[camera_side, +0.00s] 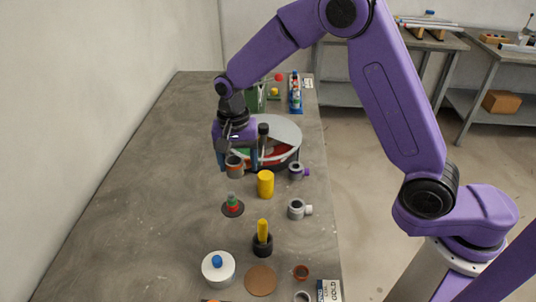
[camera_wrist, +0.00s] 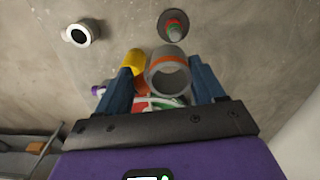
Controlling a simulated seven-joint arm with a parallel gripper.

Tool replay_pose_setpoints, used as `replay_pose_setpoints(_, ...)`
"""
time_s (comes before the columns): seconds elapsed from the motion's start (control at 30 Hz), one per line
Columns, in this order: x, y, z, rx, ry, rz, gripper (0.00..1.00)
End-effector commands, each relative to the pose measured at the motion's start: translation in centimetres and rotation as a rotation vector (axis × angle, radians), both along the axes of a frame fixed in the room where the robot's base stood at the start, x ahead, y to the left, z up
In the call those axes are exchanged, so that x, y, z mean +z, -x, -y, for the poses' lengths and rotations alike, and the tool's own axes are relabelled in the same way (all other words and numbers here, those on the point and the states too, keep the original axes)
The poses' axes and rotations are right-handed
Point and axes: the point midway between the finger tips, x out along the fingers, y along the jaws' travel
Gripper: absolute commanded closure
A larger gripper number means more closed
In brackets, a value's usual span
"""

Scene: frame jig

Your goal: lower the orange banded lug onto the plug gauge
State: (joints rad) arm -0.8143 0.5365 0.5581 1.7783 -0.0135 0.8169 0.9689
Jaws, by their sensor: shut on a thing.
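The orange banded lug (camera_side: 235,167) is a short grey hollow cylinder with an orange band. My gripper (camera_side: 238,168) is shut on it, with one finger on each side. In the wrist view the lug (camera_wrist: 168,76) shows its open bore between the blue fingers (camera_wrist: 160,68). What looks like the plug gauge (camera_side: 232,205) is a green and red stepped peg on a dark round base, upright on the bench. In the side view it stands below the lug in the picture. In the wrist view the peg (camera_wrist: 174,27) is beyond the lug, apart from it.
A yellow cylinder (camera_side: 265,184) stands close to the right of the lug. Grey collars with a white stub (camera_side: 296,209) and a purple stub (camera_side: 296,171) lie farther right. A round sectioned tray (camera_side: 288,131) is behind. A black holder (camera_side: 262,246) with a yellow handle stands in front.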

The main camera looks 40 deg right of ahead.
Motion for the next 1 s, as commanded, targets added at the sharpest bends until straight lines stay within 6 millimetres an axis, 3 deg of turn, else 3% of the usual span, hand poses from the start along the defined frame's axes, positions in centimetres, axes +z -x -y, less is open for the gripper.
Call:
replay_pose_setpoints(0.2,-0.4,-0.5,-1.6,0.027,0.001,-0.002,0.63)
replay_pose_setpoints(0.7,-4.2,-0.5,-1.5,0.027,0.002,-0.002,0.63)
replay_pose_setpoints(1.0,-5.2,-0.5,-1.5,0.027,0.001,0.0,0.63)
